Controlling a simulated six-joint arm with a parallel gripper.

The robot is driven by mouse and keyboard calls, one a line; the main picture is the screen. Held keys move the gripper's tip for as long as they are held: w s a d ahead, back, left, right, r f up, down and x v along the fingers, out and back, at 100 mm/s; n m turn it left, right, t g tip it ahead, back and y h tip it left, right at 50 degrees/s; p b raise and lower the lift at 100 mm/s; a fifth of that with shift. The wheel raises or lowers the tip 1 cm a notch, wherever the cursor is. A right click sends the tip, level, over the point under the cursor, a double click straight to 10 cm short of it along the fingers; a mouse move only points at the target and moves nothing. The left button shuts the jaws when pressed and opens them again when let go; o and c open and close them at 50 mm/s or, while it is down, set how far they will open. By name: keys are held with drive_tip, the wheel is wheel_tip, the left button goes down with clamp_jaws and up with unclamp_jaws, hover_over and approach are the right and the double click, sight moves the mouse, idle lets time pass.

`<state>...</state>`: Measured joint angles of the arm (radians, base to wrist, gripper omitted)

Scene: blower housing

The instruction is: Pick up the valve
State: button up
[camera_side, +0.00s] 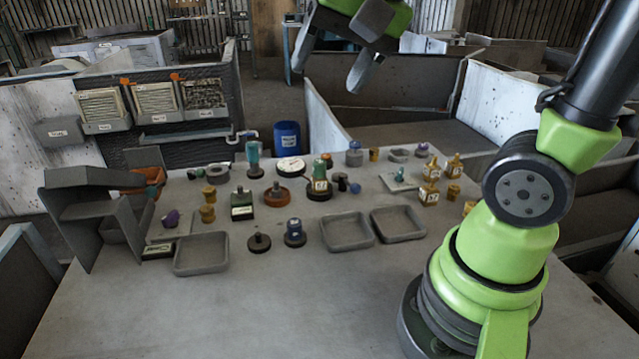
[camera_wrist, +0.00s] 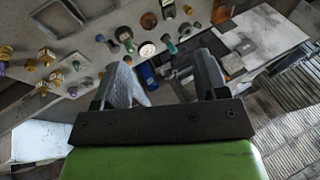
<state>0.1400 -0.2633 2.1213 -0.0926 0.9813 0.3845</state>
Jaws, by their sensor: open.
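My gripper (camera_side: 330,72) is high above the back of the grey table (camera_side: 330,290), its two fingers apart and nothing between them. The open fingers also show in the wrist view (camera_wrist: 163,76). Many small parts stand on the table, and I cannot tell for certain which one is the valve. Candidates include a blue-topped part on a dark base (camera_side: 294,230), a tall green part on a round dark base (camera_side: 319,180), a teal cylinder (camera_side: 253,155) and a blue-grey part (camera_side: 354,156). All are well below and apart from my gripper.
Three shallow grey trays stand on the table: left (camera_side: 201,267), middle (camera_side: 347,244) and right (camera_side: 398,236). A grey shelf-like stand (camera_side: 95,208) is at the left. The table front is clear.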

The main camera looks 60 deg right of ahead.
drive_tip(key=w+d+f+m+g, duration=0.2)
drive_tip(key=w+d+f+m, duration=0.2)
drive_tip(key=w+d+m, duration=0.3)
drive_tip(key=m+g, duration=0.3)
drive_tip(key=m, duration=0.4)
hover_over(319, 175)
drive_tip(key=shift+h, duration=0.4)
drive_tip(key=f, duration=1.4)
drive_tip(key=shift+w+d+f, duration=0.35)
drive_tip(key=shift+d, duration=0.05)
drive_tip(key=shift+m, duration=0.4)
drive_tip(key=f, duration=0.5)
drive_tip(key=shift+d+f, duration=0.15)
drive_tip(key=shift+d, duration=0.1)
drive_tip(key=shift+f, duration=2.8)
drive_tip(key=shift+c, duration=0.5)
drive_tip(key=c, duration=1)
